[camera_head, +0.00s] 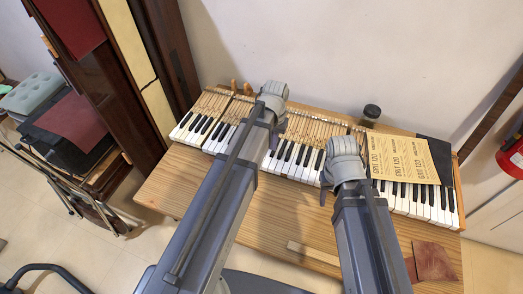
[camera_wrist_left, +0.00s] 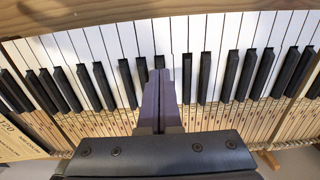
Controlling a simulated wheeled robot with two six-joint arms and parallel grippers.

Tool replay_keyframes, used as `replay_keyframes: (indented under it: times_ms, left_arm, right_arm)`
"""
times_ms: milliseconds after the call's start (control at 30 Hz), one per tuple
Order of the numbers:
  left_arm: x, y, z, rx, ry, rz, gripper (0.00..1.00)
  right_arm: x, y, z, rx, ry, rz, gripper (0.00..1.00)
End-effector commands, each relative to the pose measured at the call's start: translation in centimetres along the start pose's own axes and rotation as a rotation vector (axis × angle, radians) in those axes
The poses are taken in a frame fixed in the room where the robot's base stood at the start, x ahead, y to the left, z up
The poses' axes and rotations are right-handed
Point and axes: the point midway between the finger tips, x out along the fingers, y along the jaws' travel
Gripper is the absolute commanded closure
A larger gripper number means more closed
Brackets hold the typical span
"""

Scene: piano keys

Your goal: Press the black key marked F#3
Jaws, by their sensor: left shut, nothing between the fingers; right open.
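The piano keyboard (camera_head: 193,127) lies on a wooden table, with white and black keys in a row. No F#3 marking is legible in either view, so I cannot tell which black key it is. In the left wrist view my left gripper (camera_wrist_left: 160,78) is shut and empty, its tips over the key row. A black key tip (camera_wrist_left: 159,62) shows just beyond the fingers, which hide the rest of it. Black keys stand on both sides, one at the left (camera_wrist_left: 143,80) and one at the right (camera_wrist_left: 187,78). My right gripper (camera_head: 324,192) is open near the keys' front edge.
Yellow sandpaper sheets (camera_head: 402,158) cover part of the keys at the right. A dark jar (camera_head: 371,112) stands behind the keyboard. A wooden strip (camera_head: 312,254) and brown scraps (camera_head: 434,262) lie on the table's front part. A wall rises behind.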

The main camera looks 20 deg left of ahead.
Motion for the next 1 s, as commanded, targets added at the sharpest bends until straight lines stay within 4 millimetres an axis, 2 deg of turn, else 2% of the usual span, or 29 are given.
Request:
replay_keyframes:
  times_ms: [733, 1000]
  left_arm:
    - [2.6, 0.0, 0.0, 0.0, 0.0, 0.0, 1.0]
    - [2.0, 0.0, 0.0, 0.0, 0.0, 0.0, 1.0]
  right_arm:
    - [2.6, -0.2, -0.1, 0.0, 0.0, 0.0, 0.5]
    - [2.0, -0.2, -0.1, 0.0, 0.0, 0.0, 0.5]
